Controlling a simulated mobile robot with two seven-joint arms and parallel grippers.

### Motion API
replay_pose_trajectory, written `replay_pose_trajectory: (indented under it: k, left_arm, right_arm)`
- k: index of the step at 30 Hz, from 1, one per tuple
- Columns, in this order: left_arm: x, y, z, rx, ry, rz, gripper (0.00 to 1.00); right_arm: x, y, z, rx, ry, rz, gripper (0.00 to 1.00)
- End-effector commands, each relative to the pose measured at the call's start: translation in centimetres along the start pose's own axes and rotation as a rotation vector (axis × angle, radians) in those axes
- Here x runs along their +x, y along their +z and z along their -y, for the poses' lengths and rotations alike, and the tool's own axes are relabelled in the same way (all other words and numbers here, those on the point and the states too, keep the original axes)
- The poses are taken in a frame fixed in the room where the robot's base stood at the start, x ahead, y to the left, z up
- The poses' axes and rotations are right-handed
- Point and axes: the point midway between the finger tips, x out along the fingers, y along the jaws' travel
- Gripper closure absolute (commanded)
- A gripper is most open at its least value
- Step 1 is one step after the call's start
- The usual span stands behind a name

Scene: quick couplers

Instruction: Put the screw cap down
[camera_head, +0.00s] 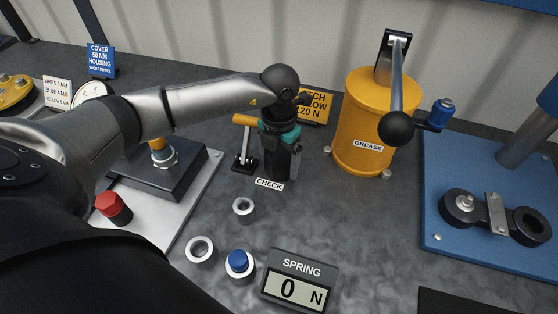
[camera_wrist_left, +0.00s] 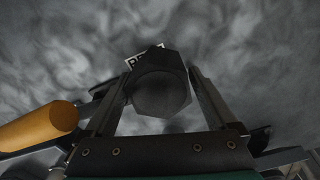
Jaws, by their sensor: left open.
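My left gripper (camera_head: 280,172) points down over the grey bench beside the white CHECK label. It is open, its two fingers on either side of a dark, angular-edged piece (camera_wrist_left: 162,88), which looks like the screw cap. In the left wrist view the gripper (camera_wrist_left: 160,95) straddles this piece, with the label partly hidden behind it. I cannot tell whether the piece touches a finger or what it rests on. In the head view the gripper mostly hides it. My right gripper is not in view.
An orange-handled clamp (camera_head: 244,150) stands close left of the gripper; its handle also shows in the left wrist view (camera_wrist_left: 40,126). A yellow grease canister (camera_head: 366,122) stands to the right. Rings (camera_head: 200,250), a blue piece (camera_head: 238,260) and the spring display (camera_head: 299,284) are in front.

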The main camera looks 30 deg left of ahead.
Motion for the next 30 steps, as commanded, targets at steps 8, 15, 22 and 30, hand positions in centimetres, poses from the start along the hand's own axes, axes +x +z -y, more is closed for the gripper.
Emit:
replay_pose_trajectory:
  k: [8, 15, 22, 30]
  left_arm:
    - [-6.0, 0.2, 0.0, 0.0, 0.0, 0.008, 0.09]
    - [-10.3, 0.1, 0.0, 0.0, 0.0, 0.006, 0.09]
    - [-11.7, 0.1, 0.0, -0.001, 0.0, 0.003, 0.09]
    - [-11.7, 0.1, 0.0, -0.001, 0.0, 0.003, 0.09]
  right_arm:
    - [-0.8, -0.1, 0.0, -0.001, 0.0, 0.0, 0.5]
    - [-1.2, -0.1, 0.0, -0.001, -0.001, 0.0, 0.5]
    - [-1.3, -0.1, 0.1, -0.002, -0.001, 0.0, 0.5]
    - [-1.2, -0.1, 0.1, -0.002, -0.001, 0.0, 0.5]
